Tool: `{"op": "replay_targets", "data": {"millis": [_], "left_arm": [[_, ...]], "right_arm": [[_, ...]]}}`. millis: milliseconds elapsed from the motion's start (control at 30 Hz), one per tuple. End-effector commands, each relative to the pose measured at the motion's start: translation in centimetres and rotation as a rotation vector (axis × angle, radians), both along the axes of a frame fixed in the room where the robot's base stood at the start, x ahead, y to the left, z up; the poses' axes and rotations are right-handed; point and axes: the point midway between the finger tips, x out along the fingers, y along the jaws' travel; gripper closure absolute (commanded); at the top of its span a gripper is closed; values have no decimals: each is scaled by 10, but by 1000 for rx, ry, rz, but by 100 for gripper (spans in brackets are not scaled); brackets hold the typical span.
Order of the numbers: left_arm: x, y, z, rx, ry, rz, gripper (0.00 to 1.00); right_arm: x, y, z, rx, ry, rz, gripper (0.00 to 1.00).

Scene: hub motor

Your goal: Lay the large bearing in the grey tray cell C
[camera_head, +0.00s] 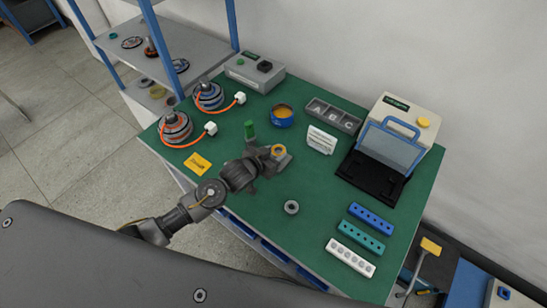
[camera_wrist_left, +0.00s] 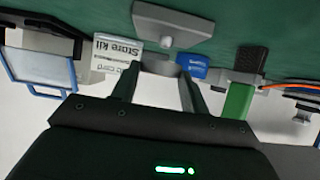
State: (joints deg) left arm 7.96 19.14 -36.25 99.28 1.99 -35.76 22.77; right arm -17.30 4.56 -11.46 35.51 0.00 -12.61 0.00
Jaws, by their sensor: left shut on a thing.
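My left gripper (camera_head: 268,154) is shut on a ring, which I take to be the large bearing (camera_wrist_left: 160,66). A grey block with a short post (camera_wrist_left: 170,26) stands on the mat right by the ring. I cannot tell whether ring and post touch. The grey tray (camera_head: 333,117) with cells A, B and C lies at the back; cell C (camera_head: 350,124) is its right one and looks empty. My right gripper is not in view.
A white card (camera_head: 321,139) stands between the gripper and the tray. A loose grey ring (camera_head: 291,207) lies in front. A blue-framed machine (camera_head: 390,140) stands right of the tray.

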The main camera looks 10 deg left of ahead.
Motion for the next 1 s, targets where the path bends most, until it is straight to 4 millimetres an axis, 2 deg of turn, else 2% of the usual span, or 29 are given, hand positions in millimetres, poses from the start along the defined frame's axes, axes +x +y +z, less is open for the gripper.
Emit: {"op": "replay_targets", "data": {"millis": [67, 200, 667, 700, 833, 1000], "left_arm": [[-1, 0, -11, 1, 4, 0, 80], [0, 0, -21, -1, 3, 1, 80], [-1, 0, -30, -2, 1, 0, 80], [-1, 0, -29, -1, 1, 0, 50], [-1, 0, -29, -1, 1, 0, 34], [-1, 0, -29, -1, 1, 0, 34]], "right_arm": [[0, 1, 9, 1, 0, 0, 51], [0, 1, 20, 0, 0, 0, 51], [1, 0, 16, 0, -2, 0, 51], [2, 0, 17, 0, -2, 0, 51], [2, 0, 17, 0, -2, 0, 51], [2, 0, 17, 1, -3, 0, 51]]}}
